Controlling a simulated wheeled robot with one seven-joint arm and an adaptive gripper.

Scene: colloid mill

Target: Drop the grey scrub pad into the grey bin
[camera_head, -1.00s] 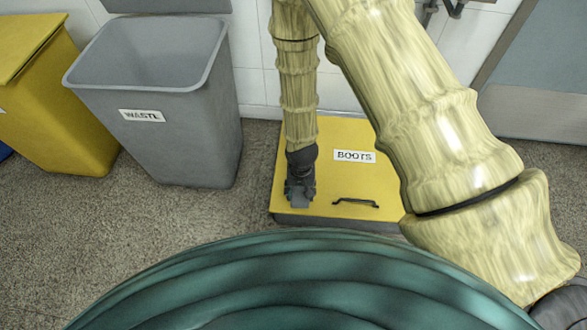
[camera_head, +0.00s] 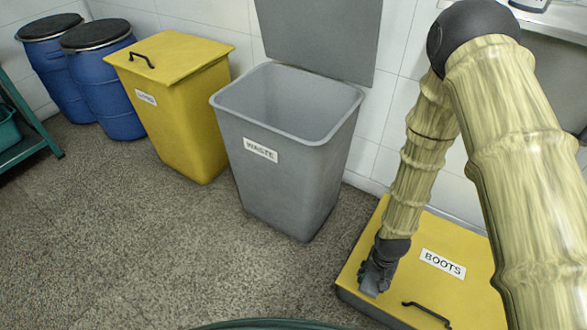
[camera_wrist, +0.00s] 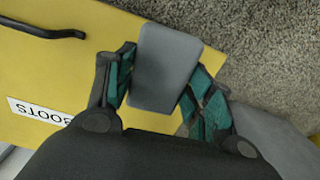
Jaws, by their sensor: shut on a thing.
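My gripper (camera_head: 372,283) is shut on the grey scrub pad (camera_wrist: 166,68). In the wrist view the pad is a flat grey block between the two green-lined fingers (camera_wrist: 160,88). In the head view the pad (camera_head: 369,287) shows as a small grey piece at the fingertips, in front of the yellow BOOTS lid; its height above the lid is hard to tell. The grey bin (camera_head: 285,165), labelled WASTE, stands left of my gripper. Its lid (camera_head: 320,40) is raised at the back, and the mouth is open. The visible inside looks empty, but its bottom is hidden.
The low yellow BOOTS box (camera_head: 385,255) has a black handle and lies below my gripper. A yellow LINERS-like labelled bin (camera_head: 180,110) stands left of the grey bin. Blue drums (camera_head: 110,85) and a green rack (camera_head: 25,135) stand farther left. The floor in front is clear.

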